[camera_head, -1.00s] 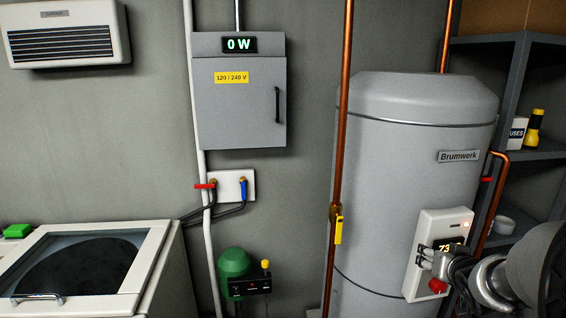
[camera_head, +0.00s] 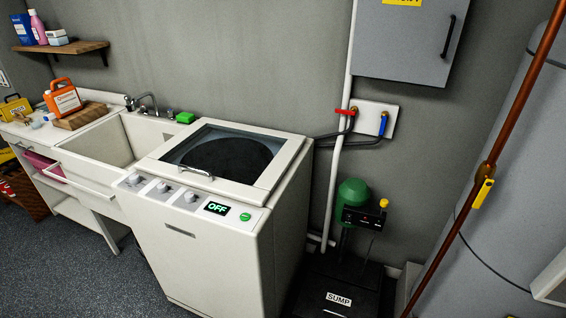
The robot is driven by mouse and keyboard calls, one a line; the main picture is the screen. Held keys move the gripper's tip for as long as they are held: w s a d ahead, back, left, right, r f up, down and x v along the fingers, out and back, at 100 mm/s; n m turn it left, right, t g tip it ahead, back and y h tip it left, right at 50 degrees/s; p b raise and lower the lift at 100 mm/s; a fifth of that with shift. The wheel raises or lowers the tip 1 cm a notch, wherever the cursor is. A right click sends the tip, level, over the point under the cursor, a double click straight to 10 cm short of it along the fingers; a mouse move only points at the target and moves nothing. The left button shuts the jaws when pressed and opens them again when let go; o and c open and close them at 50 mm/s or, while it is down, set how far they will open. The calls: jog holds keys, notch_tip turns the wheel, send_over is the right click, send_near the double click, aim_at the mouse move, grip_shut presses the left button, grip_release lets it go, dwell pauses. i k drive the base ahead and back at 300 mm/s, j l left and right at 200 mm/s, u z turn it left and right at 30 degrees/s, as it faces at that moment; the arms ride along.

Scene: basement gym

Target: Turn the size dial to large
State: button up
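The washing machine (camera_head: 211,253) is a white top-loader with a dark glass lid, in the middle of the head view. Its front panel carries several pale round dials: a left dial (camera_head: 133,179), a middle dial (camera_head: 162,187) and a right dial (camera_head: 190,196). Their labels are too small to read, so I cannot tell which is the size dial or its setting. A display (camera_head: 216,208) on the panel reads OFF, with a green button (camera_head: 245,216) beside it. The lid is shut. My gripper is not in view.
A white sink (camera_head: 95,150) and counter stand left of the washer. Right of it are a black sump cover (camera_head: 325,283) with a green pump (camera_head: 353,194), a slanting copper pipe (camera_head: 513,115) and a grey tank (camera_head: 500,215). Blue-grey floor (camera_head: 90,285) lies open at front left.

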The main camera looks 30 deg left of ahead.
aim_at(190, 197)
jog(key=u, duration=1.65)
